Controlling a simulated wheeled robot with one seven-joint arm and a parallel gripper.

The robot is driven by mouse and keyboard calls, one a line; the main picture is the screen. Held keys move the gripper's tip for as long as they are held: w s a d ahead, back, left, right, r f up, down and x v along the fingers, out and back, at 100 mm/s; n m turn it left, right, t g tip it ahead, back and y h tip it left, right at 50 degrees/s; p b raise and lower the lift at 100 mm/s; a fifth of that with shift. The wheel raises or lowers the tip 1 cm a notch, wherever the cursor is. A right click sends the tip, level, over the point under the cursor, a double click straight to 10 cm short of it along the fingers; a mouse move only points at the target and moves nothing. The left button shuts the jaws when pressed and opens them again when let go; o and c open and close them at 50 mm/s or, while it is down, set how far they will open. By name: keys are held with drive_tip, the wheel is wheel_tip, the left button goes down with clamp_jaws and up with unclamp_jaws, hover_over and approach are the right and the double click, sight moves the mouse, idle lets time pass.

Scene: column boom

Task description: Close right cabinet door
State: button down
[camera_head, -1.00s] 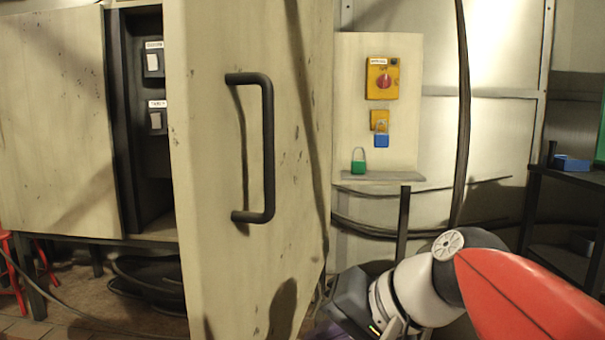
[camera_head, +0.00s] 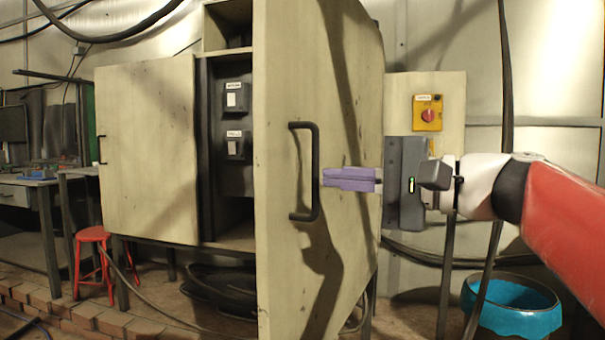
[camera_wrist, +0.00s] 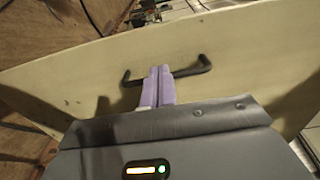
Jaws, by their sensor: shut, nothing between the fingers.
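The right cabinet door (camera_head: 285,230) stands wide open, swung out toward me, pale cream with a black bar handle (camera_head: 314,170). My gripper (camera_head: 325,178) comes in from the right with its purple fingers shut and empty. In the head view the fingertips sit just right of the handle's upright bar, in front of the door face; I cannot tell whether they touch it. In the wrist view the shut fingers (camera_wrist: 160,72) overlap the middle of the handle (camera_wrist: 190,72), with the door (camera_wrist: 235,50) behind.
The left cabinet door (camera_head: 150,150) is at the left, with dark switch boxes (camera_head: 235,97) inside the cabinet between the doors. A red stool (camera_head: 92,240) stands at left. A blue-lined bin (camera_head: 510,305) is at lower right. A yellow panel with a red button (camera_head: 427,113) is behind my gripper.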

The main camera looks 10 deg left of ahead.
sight(282, 174)
drive_tip(key=shift+p+x, duration=0.3)
drive_tip(key=shift+x, duration=2.85)
drive_tip(key=shift+a, duration=0.15)
